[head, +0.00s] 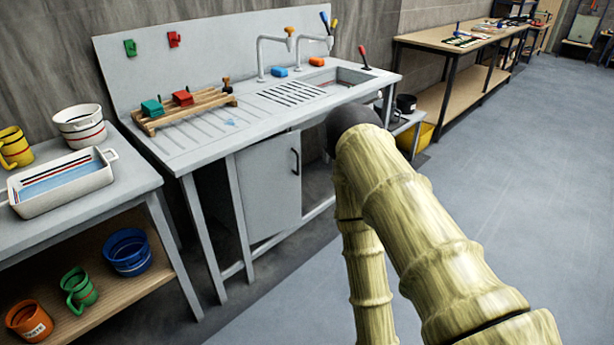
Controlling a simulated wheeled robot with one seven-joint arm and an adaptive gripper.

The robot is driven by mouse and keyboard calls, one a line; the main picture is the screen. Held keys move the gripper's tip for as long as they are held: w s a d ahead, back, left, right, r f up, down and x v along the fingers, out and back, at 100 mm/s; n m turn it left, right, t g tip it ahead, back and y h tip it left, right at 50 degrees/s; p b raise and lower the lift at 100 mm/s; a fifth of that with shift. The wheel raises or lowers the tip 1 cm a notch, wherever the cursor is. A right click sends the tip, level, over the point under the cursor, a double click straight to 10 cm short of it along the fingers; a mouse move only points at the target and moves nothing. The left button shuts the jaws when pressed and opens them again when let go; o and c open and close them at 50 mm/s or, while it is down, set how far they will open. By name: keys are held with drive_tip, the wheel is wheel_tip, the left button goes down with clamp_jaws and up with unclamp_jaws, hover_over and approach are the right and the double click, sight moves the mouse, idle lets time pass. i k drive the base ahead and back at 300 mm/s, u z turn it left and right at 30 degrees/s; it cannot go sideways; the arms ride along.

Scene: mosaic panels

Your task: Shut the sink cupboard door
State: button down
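The sink cupboard door (266,190) is a plain grey panel under the sink unit (190,150) in the head view. Its dark bar handle (296,162) is upright near the door's right edge. A dark gap (317,172) shows to the right of the door, partly behind my arm. I cannot tell from this angle how far the door stands from its frame. My pale, ringed arm rises at the right, with a dark rounded joint at its top. My gripper is not in view.
A bench with a white tray (62,182) and mugs stands at the left. A wooden rack (180,112) with coloured blocks sits on the drainer. A yellow bin (418,136) is beyond my arm, near the long workbench (450,42). Open grey floor (530,180) lies right.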

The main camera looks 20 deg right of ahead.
sight(269, 171)
drive_tip(key=k, duration=0.8)
drive_tip(key=z, duration=0.95)
drive_tip(key=i, duration=1.4)
drive_tip(key=u, duration=0.7)
drive_tip(key=i, duration=0.5)
drive_tip(key=u, duration=0.55)
